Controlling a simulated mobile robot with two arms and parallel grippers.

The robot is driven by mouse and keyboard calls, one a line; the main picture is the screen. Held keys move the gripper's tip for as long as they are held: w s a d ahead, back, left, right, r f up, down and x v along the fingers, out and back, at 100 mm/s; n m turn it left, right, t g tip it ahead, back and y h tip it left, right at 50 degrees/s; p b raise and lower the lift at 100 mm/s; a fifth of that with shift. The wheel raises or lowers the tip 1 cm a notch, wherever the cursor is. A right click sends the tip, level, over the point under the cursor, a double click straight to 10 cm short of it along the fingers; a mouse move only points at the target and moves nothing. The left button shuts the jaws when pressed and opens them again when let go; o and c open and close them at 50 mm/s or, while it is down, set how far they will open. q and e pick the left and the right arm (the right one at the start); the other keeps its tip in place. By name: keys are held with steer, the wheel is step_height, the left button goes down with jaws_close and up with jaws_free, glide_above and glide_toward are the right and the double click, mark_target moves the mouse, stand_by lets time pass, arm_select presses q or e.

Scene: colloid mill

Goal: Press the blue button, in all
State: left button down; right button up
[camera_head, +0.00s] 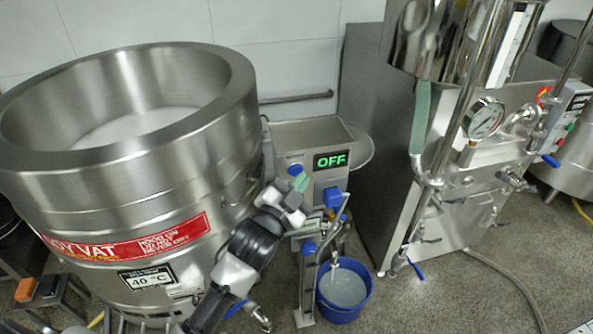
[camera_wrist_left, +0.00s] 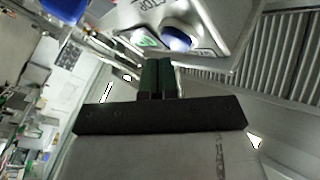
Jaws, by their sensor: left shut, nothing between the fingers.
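The blue button (camera_head: 295,169) is on the grey control panel (camera_head: 318,178) of the mill, left of a display that reads OFF in green (camera_head: 331,160). My left gripper (camera_head: 300,182) is just below the button in the head view, its green fingertips shut and empty. In the left wrist view the closed fingers (camera_wrist_left: 156,62) point toward the panel, and the blue button (camera_wrist_left: 177,39) shows just beyond and right of their tips. I cannot tell whether they touch it. My right gripper is not in view.
A large steel vat (camera_head: 130,180) with a red label stands at the left, close to my left arm. A blue box (camera_head: 333,197) is on the panel's lower right. A blue bucket (camera_head: 344,292) stands below. A steel machine with pipes and a gauge (camera_head: 484,119) is at the right.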

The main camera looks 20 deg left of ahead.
arm_select(q)
steer(key=shift+w+a, duration=0.2)
steer(key=shift+w+a, duration=0.25)
steer(key=shift+w, duration=0.15)
stand_by(0.7)
steer(key=shift+s, duration=0.1)
steer(key=shift+s+d+p, duration=0.5)
steer(key=shift+s, duration=0.15)
steer(key=s+d, duration=0.1)
steer(key=s, duration=0.1)
steer(key=s+d+p, duration=0.1)
steer(key=s, duration=0.1)
steer(key=shift+d, duration=0.4)
stand_by(0.8)
